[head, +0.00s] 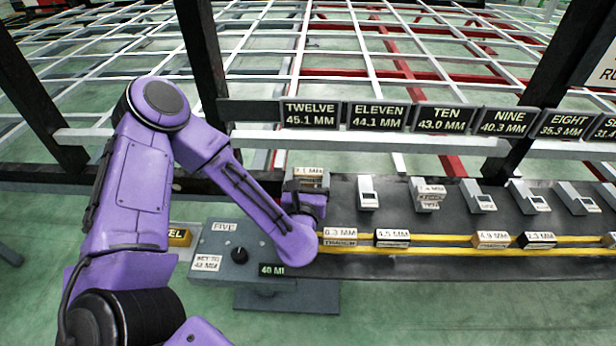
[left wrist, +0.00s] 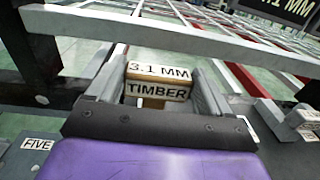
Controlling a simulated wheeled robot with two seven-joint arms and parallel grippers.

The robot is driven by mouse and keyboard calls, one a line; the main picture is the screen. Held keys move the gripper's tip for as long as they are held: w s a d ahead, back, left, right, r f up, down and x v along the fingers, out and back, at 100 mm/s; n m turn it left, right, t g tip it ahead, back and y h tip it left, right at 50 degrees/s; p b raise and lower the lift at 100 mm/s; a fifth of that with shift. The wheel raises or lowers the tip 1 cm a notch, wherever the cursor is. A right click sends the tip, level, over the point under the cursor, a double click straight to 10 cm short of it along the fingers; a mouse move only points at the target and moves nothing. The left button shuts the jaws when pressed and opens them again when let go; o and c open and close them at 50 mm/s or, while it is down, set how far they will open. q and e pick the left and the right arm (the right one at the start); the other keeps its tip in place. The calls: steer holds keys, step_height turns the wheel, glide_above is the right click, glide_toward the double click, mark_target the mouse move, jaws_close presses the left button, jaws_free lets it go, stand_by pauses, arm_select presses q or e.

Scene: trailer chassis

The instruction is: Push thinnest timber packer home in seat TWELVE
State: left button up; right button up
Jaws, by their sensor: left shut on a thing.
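The thinnest timber packer, a pale block labelled 3.1 MM TIMBER (left wrist: 158,82), is between the two grey fingers of my left gripper (left wrist: 158,85). In the head view the packer (head: 308,172) shows at the left end of the dark bench, below the TWELVE 45.1 MM sign (head: 311,114). My left gripper (head: 306,186) is shut on it there. Seat TWELVE is hidden behind the gripper and packer, so I cannot tell how deep the packer sits. My right gripper is not in view.
Seat ELEVEN (head: 368,193) and several more grey seats run rightward. Packers labelled 6.3 MM (head: 339,237), 4.5 MM (head: 391,238) and others lie along the yellow lines in front. A grey dial box marked FIVE (head: 225,250) stands left, beside my forearm. Dark posts rise behind.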

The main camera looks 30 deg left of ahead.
mark_target(308, 178)
arm_select(q)
steer(key=shift+b, duration=0.45)
stand_by(1.1)
steer(key=shift+f+b, duration=2.15)
steer(key=shift+f, duration=0.15)
steer(key=o, duration=1.1)
step_height(308, 178, up, 4)
steer(key=shift+f+p, duration=0.2)
steer(key=shift+p, duration=0.7)
steer(key=r, duration=0.1)
steer(key=s+d+r, duration=0.1)
steer(key=s+r+p, duration=0.1)
steer(key=shift+s+d+r, duration=0.25)
steer(key=shift+d+r, duration=0.1)
steer(key=s+d+r+p, duration=0.2)
steer(key=s+p, duration=0.1)
steer(key=p, duration=0.1)
steer(key=s+d+r+p, duration=0.1)
steer(key=s+r+p, duration=0.1)
steer(key=p, duration=0.3)
steer(key=s+d+r+p, duration=0.1)
steer(key=s+d+p, duration=0.1)
steer(key=s+p, duration=0.2)
steer(key=shift+s+d+r, duration=0.25)
steer(key=shift+d+r, duration=0.05)
steer(key=shift+r, duration=0.1)
